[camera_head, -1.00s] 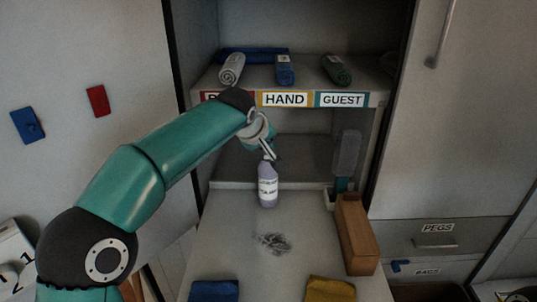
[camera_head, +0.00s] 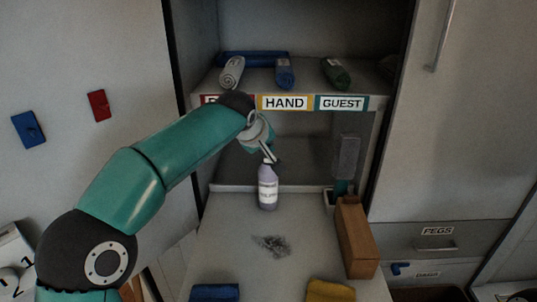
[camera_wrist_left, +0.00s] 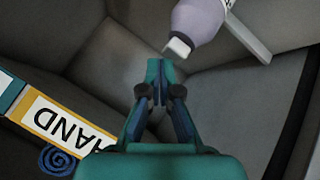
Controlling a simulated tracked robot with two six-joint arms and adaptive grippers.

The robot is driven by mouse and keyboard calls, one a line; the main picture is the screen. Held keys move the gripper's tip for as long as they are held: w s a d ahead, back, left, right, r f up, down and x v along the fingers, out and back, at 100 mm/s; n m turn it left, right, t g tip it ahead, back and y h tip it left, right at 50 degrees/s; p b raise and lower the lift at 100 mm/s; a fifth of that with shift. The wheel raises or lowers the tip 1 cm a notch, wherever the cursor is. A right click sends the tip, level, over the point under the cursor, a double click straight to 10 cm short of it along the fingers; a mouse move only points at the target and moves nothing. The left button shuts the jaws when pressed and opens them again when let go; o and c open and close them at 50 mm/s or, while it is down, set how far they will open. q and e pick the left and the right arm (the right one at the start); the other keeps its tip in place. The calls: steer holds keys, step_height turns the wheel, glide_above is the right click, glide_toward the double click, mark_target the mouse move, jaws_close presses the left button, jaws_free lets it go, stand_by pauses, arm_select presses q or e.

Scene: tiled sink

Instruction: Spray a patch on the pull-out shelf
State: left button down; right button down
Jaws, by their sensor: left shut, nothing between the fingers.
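A lavender spray bottle (camera_head: 268,188) with a white label stands upright towards the back of the pull-out shelf (camera_head: 225,245). A dark scribbled patch (camera_head: 272,246) lies on the shelf in front of the bottle. My left gripper (camera_head: 271,157) is just above and behind the bottle's top, its fingers shut and empty. In the left wrist view the shut fingertips (camera_wrist_left: 160,66) are beside the bottle's white nozzle (camera_wrist_left: 179,47), with a small gap between them. The bottle's body (camera_wrist_left: 202,18) is cut off by the top edge there. My right gripper does not show.
Blue (camera_head: 214,292) and yellow (camera_head: 330,291) cloths lie at the front edge. The upper shelf with rolled towels and the HAND label (camera_head: 285,103) overhangs behind the gripper.

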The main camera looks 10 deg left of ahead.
arm_select(q)
steer(key=shift+r, duration=0.3)
step_height(320, 180, up, 6)
steer(key=p, duration=0.5)
steer(key=shift+p, duration=0.4)
steer(key=shift+f, duration=0.1)
